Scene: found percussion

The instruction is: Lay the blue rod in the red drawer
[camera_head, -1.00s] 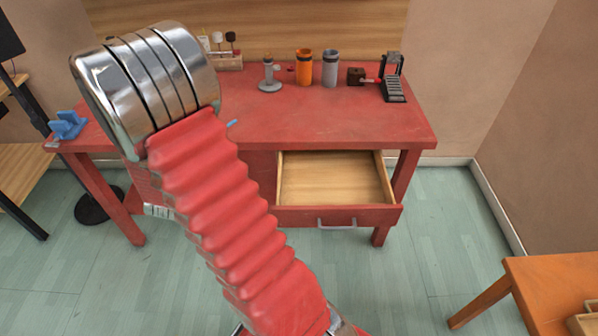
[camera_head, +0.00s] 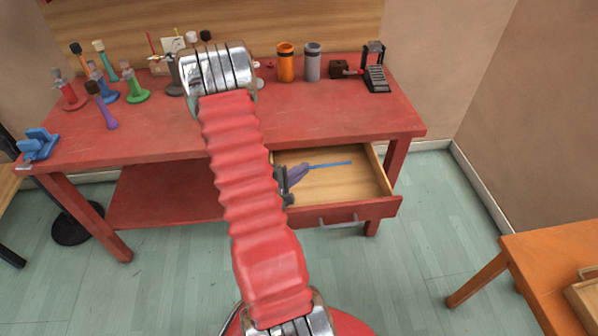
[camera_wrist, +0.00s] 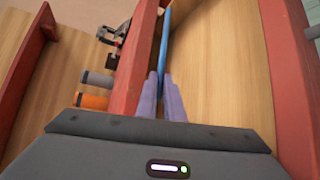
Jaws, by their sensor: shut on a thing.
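The blue rod (camera_head: 328,165) is a thin blue stick, held out over the open red drawer (camera_head: 372,208). My gripper (camera_head: 303,170) has purple fingers and is shut on one end of the rod, at the left part of the drawer opening. I cannot tell whether the rod touches the wooden drawer floor (camera_head: 340,186). My red arm hides the left end of the drawer.
The red bench top (camera_head: 330,115) carries an orange cup (camera_head: 286,62), a grey cup (camera_head: 313,62) and a black stand (camera_head: 375,68) at the back. Several coloured stands are at the left, with a blue clamp (camera_head: 38,144) on the corner. An orange table (camera_head: 555,262) stands at lower right.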

